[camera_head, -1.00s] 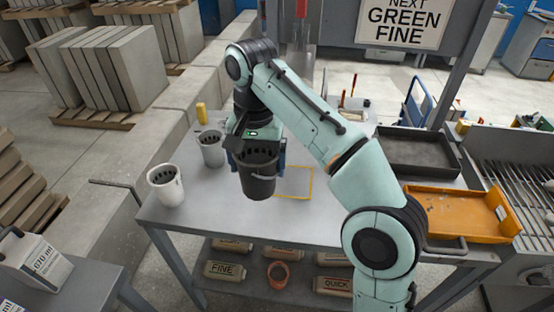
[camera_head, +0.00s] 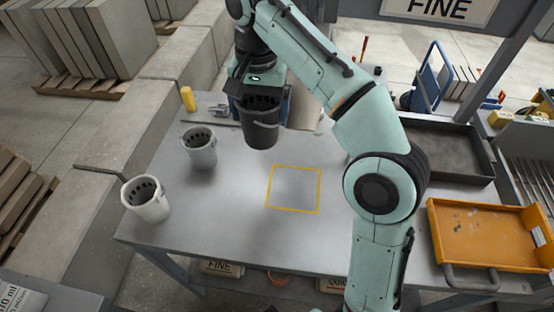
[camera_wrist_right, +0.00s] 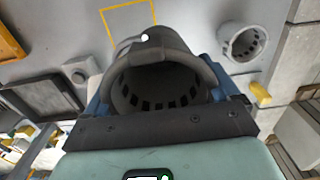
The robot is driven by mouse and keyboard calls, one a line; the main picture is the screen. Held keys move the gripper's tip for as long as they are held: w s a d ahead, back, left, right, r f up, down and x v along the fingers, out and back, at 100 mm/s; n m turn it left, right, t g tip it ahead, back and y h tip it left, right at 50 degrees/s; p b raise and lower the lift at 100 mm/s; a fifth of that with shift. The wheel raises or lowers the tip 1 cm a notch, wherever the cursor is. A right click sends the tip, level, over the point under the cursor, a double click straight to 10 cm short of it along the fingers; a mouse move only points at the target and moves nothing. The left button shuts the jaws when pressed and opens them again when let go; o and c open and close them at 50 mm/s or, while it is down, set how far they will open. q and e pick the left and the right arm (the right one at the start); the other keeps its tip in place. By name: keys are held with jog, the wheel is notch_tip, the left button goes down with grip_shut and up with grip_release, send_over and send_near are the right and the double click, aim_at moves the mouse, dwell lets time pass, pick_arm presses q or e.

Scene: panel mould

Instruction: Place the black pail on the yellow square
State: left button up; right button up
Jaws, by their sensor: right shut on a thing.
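The black pail (camera_head: 261,128) is in my right gripper (camera_head: 258,98), held above the table. In the right wrist view the black pail (camera_wrist_right: 158,80) shows its open top, with the gripper (camera_wrist_right: 160,105) and its blue fingers at both sides of it. The yellow square (camera_head: 294,189) is an outline on the grey table, bare inside, nearer to me and a little right of the pail. Part of the yellow square's outline (camera_wrist_right: 106,24) shows in the right wrist view. My left gripper is not in view.
A grey pail (camera_head: 200,150) and a white pail (camera_head: 147,200) stand on the table (camera_head: 225,225) at the left. A yellow object (camera_head: 188,99) stands behind them. A black tray (camera_head: 440,150) and an orange tray (camera_head: 487,235) lie at the right.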

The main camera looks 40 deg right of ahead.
aim_at(262, 138)
jog(key=f+b, duration=0.2)
jog(key=f, duration=0.2)
jog(key=f+b, duration=0.1)
jog(key=f, duration=0.2)
jog(key=shift+s+a+f+b, duration=0.1)
jog(key=shift+s+f+b, duration=0.1)
jog(key=shift+f+b, duration=0.2)
pick_arm(q)
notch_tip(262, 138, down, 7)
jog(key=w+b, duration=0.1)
jog(key=b, duration=0.3)
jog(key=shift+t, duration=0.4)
pick_arm(e)
jog(key=shift+w+f, duration=0.15)
jog(key=shift+f, duration=5.9)
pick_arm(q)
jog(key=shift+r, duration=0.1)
pick_arm(e)
jog(key=shift+f, duration=0.15)
jog(key=o, duration=0.8)
